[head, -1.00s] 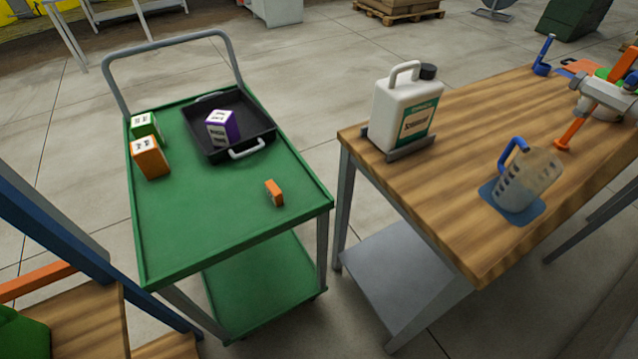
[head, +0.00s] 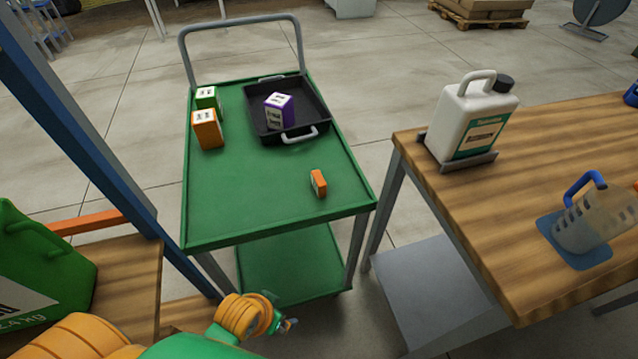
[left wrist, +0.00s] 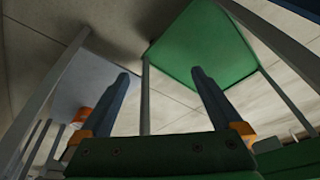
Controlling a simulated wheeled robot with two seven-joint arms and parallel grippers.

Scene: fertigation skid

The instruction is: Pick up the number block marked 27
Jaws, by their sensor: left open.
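A green block (head: 207,98), an orange block (head: 207,130) and a purple block (head: 279,111) have white faces with dark markings too small to read, so I cannot tell which is 27. The purple one sits in a black tray (head: 257,128); the other two stand close together left of it on the green cart (head: 250,220). A small orange item (head: 318,183) is near the cart's front right. My left gripper (head: 288,325) is low, in front of the cart and below its top. Its fingers are apart and empty in the left wrist view (left wrist: 160,85).
A blue post (head: 100,140) and a green container (head: 40,270) stand at left. The cart top's middle is clear.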

